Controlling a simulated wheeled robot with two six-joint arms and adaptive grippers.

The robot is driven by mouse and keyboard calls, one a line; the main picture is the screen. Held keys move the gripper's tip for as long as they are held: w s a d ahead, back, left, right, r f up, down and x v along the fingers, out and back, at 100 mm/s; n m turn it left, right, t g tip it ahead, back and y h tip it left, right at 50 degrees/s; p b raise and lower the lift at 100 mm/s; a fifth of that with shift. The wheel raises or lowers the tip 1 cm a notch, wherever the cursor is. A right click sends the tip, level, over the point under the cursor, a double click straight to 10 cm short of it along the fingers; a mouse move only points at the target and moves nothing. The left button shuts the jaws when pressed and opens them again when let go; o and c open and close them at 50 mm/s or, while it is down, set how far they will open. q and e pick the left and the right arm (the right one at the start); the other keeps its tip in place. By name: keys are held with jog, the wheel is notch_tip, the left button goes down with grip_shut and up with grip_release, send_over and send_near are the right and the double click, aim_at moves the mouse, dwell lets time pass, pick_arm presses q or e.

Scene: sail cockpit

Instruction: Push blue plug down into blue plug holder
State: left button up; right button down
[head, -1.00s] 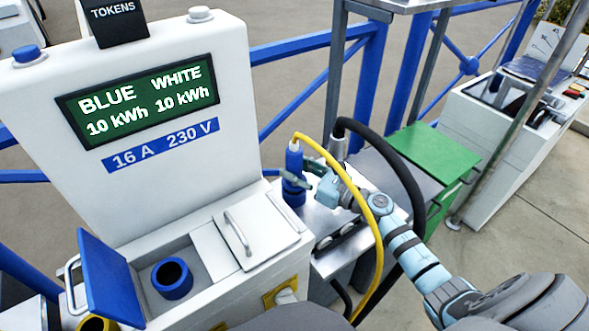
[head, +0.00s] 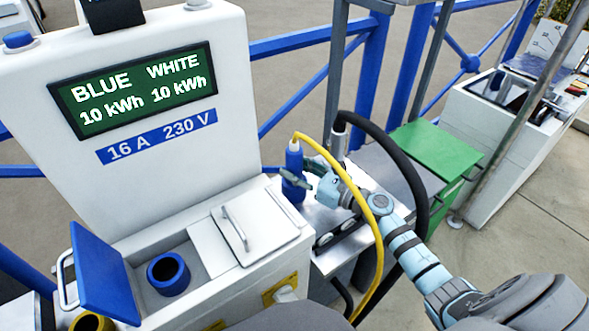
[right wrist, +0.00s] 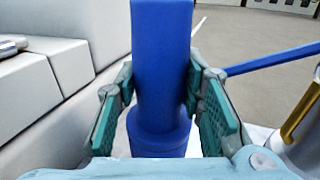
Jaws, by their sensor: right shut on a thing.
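The blue plug (head: 293,158) stands upright on the metal shelf beside the charging cabinet, with a yellow cable arching from its top. My right gripper (head: 297,178) comes in from the right and is shut on the plug's body. In the right wrist view the plug (right wrist: 161,50) rises between the teal finger pads of my right gripper (right wrist: 160,85). Directly below it is a wider blue collar, which looks like the blue plug holder (right wrist: 160,140). How deep the plug sits in it cannot be told. My left gripper is not in view.
The white cabinet has a display (head: 132,88), an open blue lid (head: 103,272) and a blue round socket (head: 153,272). A black cable (head: 408,175) loops beside my right arm. A blue railing (head: 300,45) and green box (head: 435,150) stand behind.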

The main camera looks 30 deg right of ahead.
jog(key=c, duration=1)
grip_release()
jog(key=shift+r, duration=0.1)
jog(key=shift+s+d, duration=0.2)
jog(key=shift+s, duration=0.2)
jog(key=v, duration=1.1)
jog(key=shift+a+f, duration=0.1)
jog(key=shift+f, duration=0.1)
